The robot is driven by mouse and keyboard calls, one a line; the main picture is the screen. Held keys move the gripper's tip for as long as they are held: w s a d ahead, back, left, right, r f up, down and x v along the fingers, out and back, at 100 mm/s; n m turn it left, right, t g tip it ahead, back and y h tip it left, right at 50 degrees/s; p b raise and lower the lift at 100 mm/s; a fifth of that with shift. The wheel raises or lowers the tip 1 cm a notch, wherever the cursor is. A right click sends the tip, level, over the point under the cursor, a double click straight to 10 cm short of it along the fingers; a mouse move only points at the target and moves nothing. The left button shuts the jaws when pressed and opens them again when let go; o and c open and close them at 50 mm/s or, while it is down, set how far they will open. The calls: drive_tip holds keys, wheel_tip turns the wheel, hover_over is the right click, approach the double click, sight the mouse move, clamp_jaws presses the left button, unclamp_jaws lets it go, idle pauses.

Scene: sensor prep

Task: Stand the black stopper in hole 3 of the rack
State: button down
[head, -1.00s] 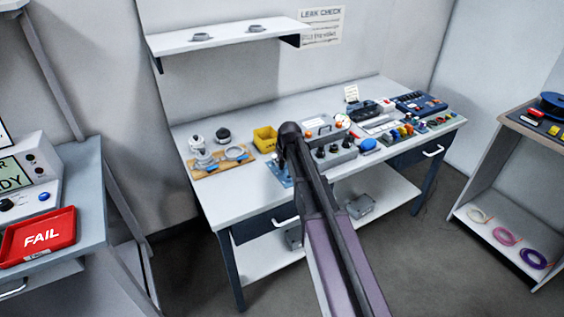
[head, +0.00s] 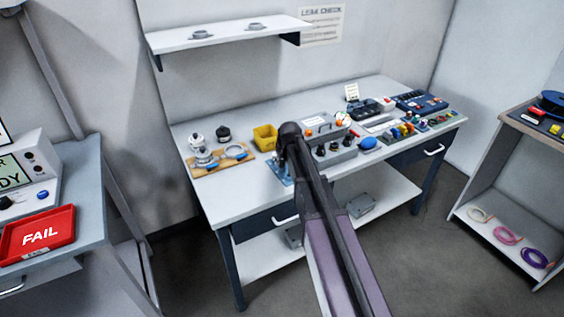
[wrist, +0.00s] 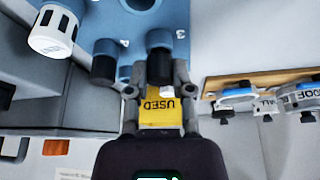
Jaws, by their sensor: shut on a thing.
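In the wrist view the blue rack (wrist: 130,22) fills the top, with the numbers 4 and 3 printed on it. My gripper (wrist: 159,88) is shut on the black stopper (wrist: 160,68), which lies at the blue collar beside the number 3. I cannot tell how deep it sits there. Another dark piece (wrist: 104,66) shows at the collar by the 4. In the head view my gripper (head: 287,160) is over the front of the bench; my arm hides the stopper and most of the rack (head: 277,170).
A yellow bin marked USED (head: 265,136) stands close behind my gripper. A wooden board with sensor parts (head: 238,161) lies to its left, and a grey block with black knobs (head: 337,153) to its right. The bench's front left (head: 230,200) is clear.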

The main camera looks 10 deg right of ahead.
drive_tip(key=shift+f, duration=0.25)
idle(0.4)
drive_tip(key=shift+c, duration=2.1)
unclamp_jaws()
drive_tip(key=shift+r, duration=0.1)
drive_tip(key=shift+r+p, duration=3.3)
drive_tip(key=shift+r, duration=0.15)
drive_tip(key=s+m+g+p, duration=0.1)
drive_tip(key=s+g, duration=0.3)
drive_tip(key=s, duration=2.5)
drive_tip(key=shift+f+m+h, duration=0.15)
drive_tip(key=shift+m+h, duration=0.15)
drive_tip(key=shift+m, duration=0.1)
